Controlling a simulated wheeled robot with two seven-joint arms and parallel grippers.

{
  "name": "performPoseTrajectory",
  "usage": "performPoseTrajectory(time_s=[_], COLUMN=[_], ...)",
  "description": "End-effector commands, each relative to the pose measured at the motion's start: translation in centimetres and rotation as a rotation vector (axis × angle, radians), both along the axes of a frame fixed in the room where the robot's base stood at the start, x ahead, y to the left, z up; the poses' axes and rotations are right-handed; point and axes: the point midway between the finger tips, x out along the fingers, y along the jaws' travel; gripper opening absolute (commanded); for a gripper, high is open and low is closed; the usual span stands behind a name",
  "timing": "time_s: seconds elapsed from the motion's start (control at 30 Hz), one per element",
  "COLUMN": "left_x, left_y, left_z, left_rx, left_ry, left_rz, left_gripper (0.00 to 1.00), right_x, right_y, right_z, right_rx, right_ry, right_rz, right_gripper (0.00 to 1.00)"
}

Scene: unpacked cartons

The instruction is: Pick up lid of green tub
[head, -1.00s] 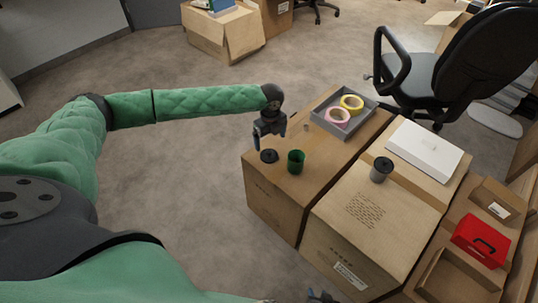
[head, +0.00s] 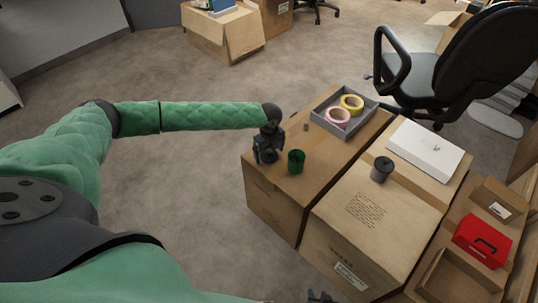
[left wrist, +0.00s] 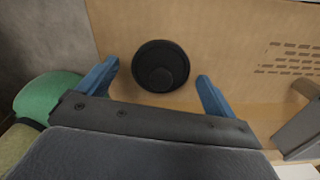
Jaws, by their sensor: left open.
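In the left wrist view my left gripper's blue fingers (left wrist: 157,72) are open, one on each side of the lid, with gaps between. Part of my right gripper (head: 322,297) shows at the bottom edge of the head view; its jaws are not clear.
A grey tray (head: 326,123) with pink tape (head: 339,117) and yellow tape (head: 352,103) sits farther back on the same carton. A grey lidded canister (head: 381,170) and a white box (head: 424,150) stand on the neighbouring carton. A red case (head: 481,242) lies farther right.

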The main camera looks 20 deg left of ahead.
Motion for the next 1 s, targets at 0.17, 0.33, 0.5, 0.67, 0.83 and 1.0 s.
performPoseTrajectory(time_s=[0.17,0.33,0.5,0.67,0.83,1.0], left_x=[0.0,0.0,0.0,0.0,0.0,0.0], left_y=[0.0,0.0,0.0,0.0,0.0,0.0], left_z=[0.0,0.0,0.1,1.0,3.8,6.9], left_rx=[0.000,0.000,0.000,-0.001,0.000,-0.001], left_ry=[0.000,0.000,0.000,-0.001,-0.001,-0.001], left_rz=[0.000,0.000,0.000,0.000,-0.002,-0.001], left_gripper=[0.66,0.45,0.45,0.45,0.45,0.45], right_x=[-0.1,0.0,0.0,0.0,0.0,0.0], right_y=[0.0,0.0,0.0,-0.1,-0.1,-0.1], right_z=[0.0,0.0,0.0,0.1,0.3,0.5], right_rx=[0.000,0.000,-0.001,-0.001,-0.002,-0.002], right_ry=[0.000,0.000,0.000,0.001,0.001,0.001], right_rz=[0.000,0.000,-0.001,0.000,0.000,0.000], right_gripper=[0.36,0.36,0.36,0.36,0.36,0.36])
